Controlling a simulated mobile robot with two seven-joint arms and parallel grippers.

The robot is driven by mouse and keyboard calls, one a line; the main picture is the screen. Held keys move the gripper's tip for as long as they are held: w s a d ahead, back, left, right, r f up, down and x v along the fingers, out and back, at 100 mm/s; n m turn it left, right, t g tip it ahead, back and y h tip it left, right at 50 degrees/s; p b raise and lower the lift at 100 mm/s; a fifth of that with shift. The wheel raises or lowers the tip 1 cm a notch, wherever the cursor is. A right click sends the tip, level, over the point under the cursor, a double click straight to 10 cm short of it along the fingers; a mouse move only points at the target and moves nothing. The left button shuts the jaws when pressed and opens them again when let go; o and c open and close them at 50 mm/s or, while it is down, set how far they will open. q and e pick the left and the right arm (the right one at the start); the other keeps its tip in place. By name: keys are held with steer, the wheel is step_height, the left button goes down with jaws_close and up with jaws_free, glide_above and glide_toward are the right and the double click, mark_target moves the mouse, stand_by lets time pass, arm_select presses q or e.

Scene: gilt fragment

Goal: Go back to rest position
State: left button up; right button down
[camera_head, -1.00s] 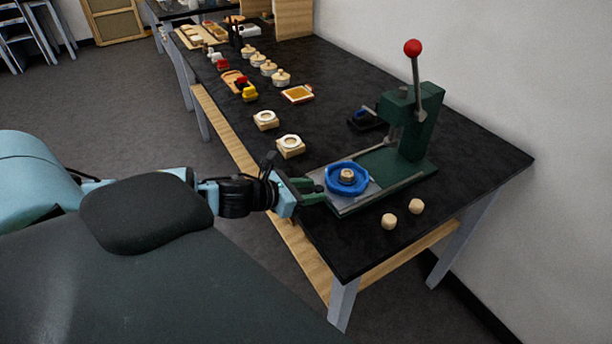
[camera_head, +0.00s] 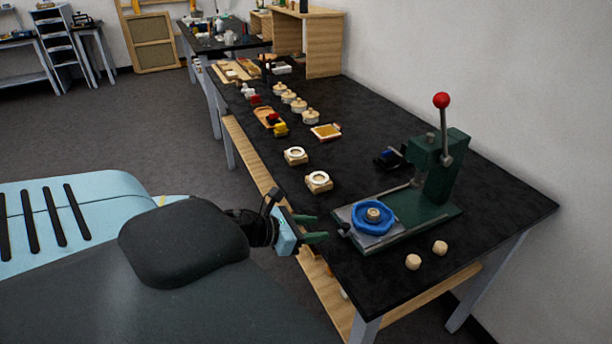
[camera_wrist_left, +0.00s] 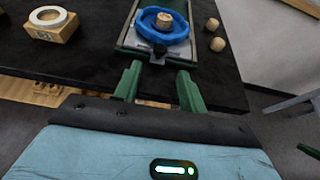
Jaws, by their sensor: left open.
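My left gripper (camera_head: 318,229) is at the near long edge of the black table, short of the green press. Its green fingers are apart with nothing between them. They also show in the left wrist view (camera_wrist_left: 159,84), pointing toward the press slide. The green lever press (camera_head: 437,170) with a red ball handle stands on the table. A blue ring (camera_head: 373,217) with a small wooden piece in its middle sits on the press's slide plate, apart from my fingers. It also shows in the left wrist view (camera_wrist_left: 163,35). My right gripper is not in view.
Two small wooden pieces (camera_head: 413,262) lie near the press. Two wooden blocks with white rings (camera_head: 318,181) stand left of it. Several lidded round pots (camera_head: 299,105) and a framed tile (camera_head: 326,132) are farther back. The wall bounds the table's right side.

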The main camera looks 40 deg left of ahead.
arm_select(q)
steer(key=shift+s+a+r, duration=0.1)
steer(key=shift+s, duration=0.2)
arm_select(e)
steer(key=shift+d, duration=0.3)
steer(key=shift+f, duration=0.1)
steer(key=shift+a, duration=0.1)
